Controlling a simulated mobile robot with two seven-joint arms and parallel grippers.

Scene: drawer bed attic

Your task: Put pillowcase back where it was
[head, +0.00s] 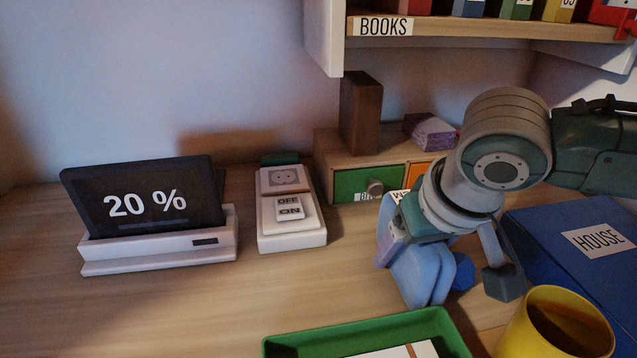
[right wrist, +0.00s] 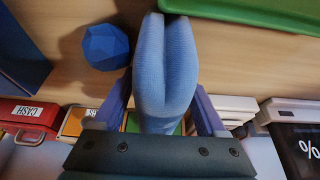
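The pillowcase, a light blue folded cloth (head: 424,272), hangs below my right gripper (head: 405,245) in the head view, above the desk. In the right wrist view the cloth (right wrist: 165,65) lies between the two fingers of the gripper (right wrist: 165,110), which press against both its sides. Its folded loose end points away from the palm. My right gripper is shut on it. My left gripper is not in view.
A green tray (head: 290,345) and a yellow mug (head: 545,325) stand in front. A blue HOUSE box (head: 560,235) is at right, and a blue faceted ball (head: 464,272) lies beside the cloth. A tablet (head: 145,195), a switch block (head: 290,225) and small drawers (head: 360,185) stand behind.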

